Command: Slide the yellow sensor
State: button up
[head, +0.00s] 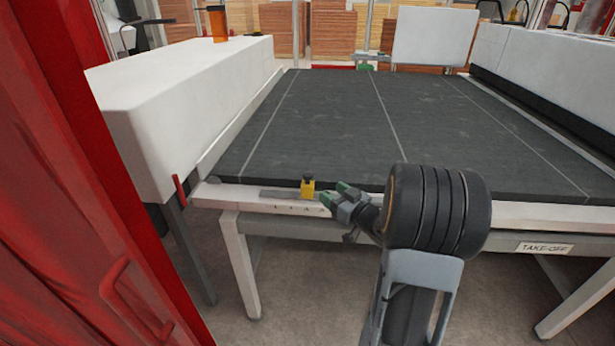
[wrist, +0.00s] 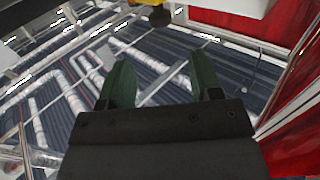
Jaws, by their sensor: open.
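The yellow sensor (head: 307,188) is a small yellow block with a dark knob on top. It sits on a grey slotted rail (head: 278,194) on the front edge of the table, near the rail's right end. My gripper (head: 333,194) is just right of the sensor in the head view, with its green fingers pointing toward it. In the wrist view my gripper (wrist: 163,85) has its two green fingers apart with nothing between them. A dark round knob with a yellowish part (wrist: 159,16) shows at the top of the wrist view, beyond the fingertips.
The dark conveyor table (head: 340,120) lies behind the rail. A small red lever (head: 180,190) stands left of the rail. A white housing (head: 190,90) flanks the table, and a red curtain-like panel (head: 70,200) fills the left. A take-off sign (head: 545,248) is on the front right.

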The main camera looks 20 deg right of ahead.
aim_at(311, 178)
jog(key=p+x, duration=0.1)
jog(key=x, duration=1)
jog(key=shift+w+a, duration=0.1)
jog(key=shift+w, duration=0.2)
jog(key=shift+c, duration=0.2)
grip_shut()
